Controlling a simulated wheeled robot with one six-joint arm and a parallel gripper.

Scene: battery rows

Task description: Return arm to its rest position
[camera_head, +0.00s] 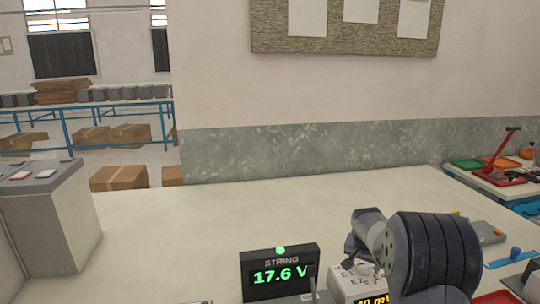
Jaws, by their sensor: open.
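My arm (435,255) shows as dark grey links at the lower right, above the pale worktop (170,245). My gripper is not visible in this view. A black display (280,272) on the worktop reads "STRING 17.6 V" in green, with a green light on top. Just right of it is a light grey unit (348,280) with orange digits, partly hidden by my arm. No batteries can be made out near the arm.
A grey cabinet (55,220) with small switches stands at the left. At the right, a side table holds a red lever tool (503,150) and coloured trays. A wall with a pinboard (270,28) rises behind. The worktop's middle is clear.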

